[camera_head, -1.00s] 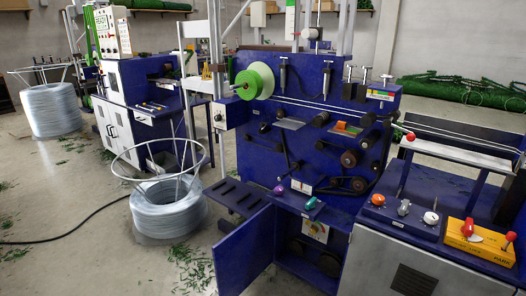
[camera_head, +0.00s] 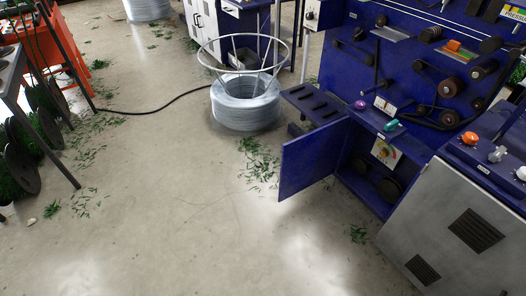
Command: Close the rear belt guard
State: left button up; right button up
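A blue hinged door (camera_head: 314,158) stands swung open at the lower front of the blue wire-twisting machine (camera_head: 350,70). Behind it is an open dark compartment with round pulleys (camera_head: 388,188) and a small dial panel (camera_head: 385,152). Whether this door is the rear belt guard I cannot tell. On the machine's face, belts run around exposed pulleys (camera_head: 453,87). Neither of my grippers is in view.
A coil of pale wire (camera_head: 245,108) under a ring frame stands left of the machine. A black cable (camera_head: 160,110) crosses the floor. A dark table (camera_head: 30,90) with reels is at the far left. The floor (camera_head: 200,230) in front is clear apart from green scraps.

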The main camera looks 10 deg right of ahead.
aim_at(307, 159)
jog(key=u, duration=0.75)
jog(key=i, duration=3)
jog(key=z, duration=3.5)
